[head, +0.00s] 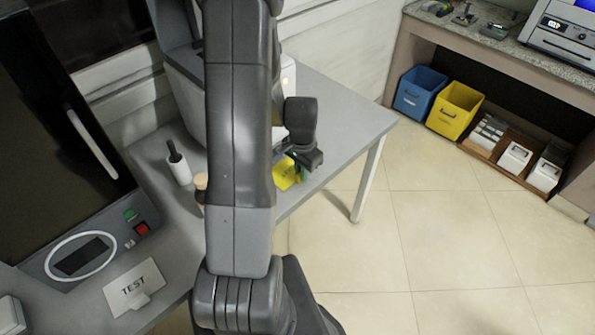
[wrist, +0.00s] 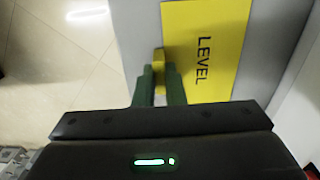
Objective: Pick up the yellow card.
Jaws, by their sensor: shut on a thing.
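The yellow card (wrist: 207,50) shows in the wrist view with the word LEVEL on it. A small yellow tab at its left edge is between the two green fingers of my gripper (wrist: 159,76), which is shut on it. In the head view the card (head: 284,177) is partly hidden behind my arm, near the right edge of the grey table. My gripper (head: 301,168) is beside it there. I cannot tell whether the card touches the table.
A blue bin (head: 419,91) and a yellow bin (head: 454,108) stand under a counter at right. The floor between is clear.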

